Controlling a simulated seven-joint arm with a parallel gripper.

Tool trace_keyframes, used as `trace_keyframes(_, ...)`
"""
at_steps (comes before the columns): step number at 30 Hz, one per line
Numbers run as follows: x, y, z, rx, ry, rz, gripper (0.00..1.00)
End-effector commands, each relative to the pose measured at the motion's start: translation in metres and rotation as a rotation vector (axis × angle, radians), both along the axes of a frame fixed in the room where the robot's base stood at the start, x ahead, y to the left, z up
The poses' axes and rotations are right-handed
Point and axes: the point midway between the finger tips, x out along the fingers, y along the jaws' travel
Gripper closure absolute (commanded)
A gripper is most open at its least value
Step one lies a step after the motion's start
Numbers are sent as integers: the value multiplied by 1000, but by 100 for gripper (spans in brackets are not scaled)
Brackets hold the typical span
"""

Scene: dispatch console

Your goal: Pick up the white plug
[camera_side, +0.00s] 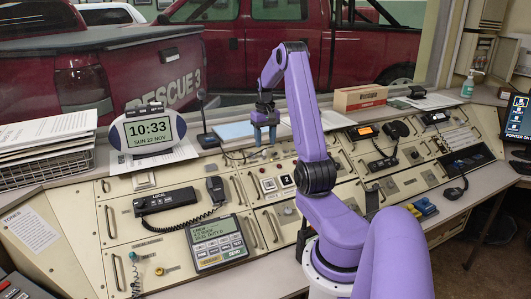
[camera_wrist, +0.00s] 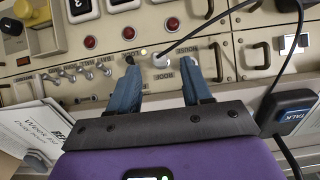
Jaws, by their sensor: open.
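I cannot tell how far above the panel the fingertips are. In the side view my gripper (camera_side: 265,134) points down over the back part of the console; the plug is too small to make out there.
Red buttons (camera_wrist: 128,32) and a row of silver toggles (camera_wrist: 78,74) lie close by. A metal handle (camera_wrist: 255,55) and a black TALK unit (camera_wrist: 290,112) with a dark cable are to the right. Papers (camera_wrist: 38,135) lie lower left. A clock (camera_side: 148,130) stands left of my gripper.

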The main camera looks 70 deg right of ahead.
Motion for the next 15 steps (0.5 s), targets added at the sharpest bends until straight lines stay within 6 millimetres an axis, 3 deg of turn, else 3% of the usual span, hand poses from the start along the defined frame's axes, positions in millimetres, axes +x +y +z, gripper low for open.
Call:
trace_keyframes(7, -1, 0, -34, 3, 1, 1, 51)
trace_keyframes(15, -1, 0, -40, 0, 0, 0, 51)
